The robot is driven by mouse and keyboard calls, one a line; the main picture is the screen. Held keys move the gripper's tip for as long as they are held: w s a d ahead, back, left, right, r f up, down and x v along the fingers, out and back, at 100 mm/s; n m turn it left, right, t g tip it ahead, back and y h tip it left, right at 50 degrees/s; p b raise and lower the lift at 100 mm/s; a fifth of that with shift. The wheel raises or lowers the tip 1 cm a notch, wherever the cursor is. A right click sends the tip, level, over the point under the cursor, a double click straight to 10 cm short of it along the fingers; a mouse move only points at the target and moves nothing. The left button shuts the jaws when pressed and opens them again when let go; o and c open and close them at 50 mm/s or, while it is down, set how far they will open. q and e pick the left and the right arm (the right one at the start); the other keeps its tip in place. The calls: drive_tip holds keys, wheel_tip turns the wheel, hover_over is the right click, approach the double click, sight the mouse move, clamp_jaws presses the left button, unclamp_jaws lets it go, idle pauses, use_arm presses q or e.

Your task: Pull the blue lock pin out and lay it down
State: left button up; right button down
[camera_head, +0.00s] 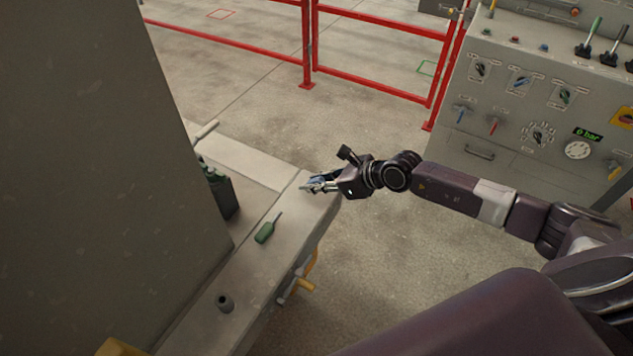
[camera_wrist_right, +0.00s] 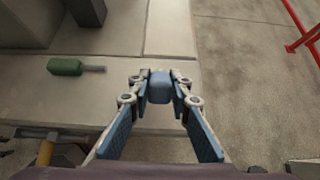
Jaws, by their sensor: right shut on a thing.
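My right gripper (camera_head: 310,187) reaches in from the right to the corner of the pale ledge (camera_head: 255,262). In the right wrist view, the gripper (camera_wrist_right: 160,92) is shut on a blue block-like piece, the visible part of the blue lock pin (camera_wrist_right: 160,86). The piece sits between the fingertips, over or on the ledge near its edge. Whether it touches the ledge or still sits in a hole cannot be told; its lower part is hidden. My left gripper is not in view.
A green-handled tool (camera_head: 265,232) and a small dark cylinder (camera_head: 225,302) lie or stand on the ledge. A dark container (camera_head: 222,193) stands beside the large grey panel (camera_head: 90,150). Yellow handles (camera_head: 304,285) stick out below the edge. A control console (camera_head: 540,110) stands at right.

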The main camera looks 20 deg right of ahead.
drive_tip(key=c, duration=1.7)
unclamp_jaws()
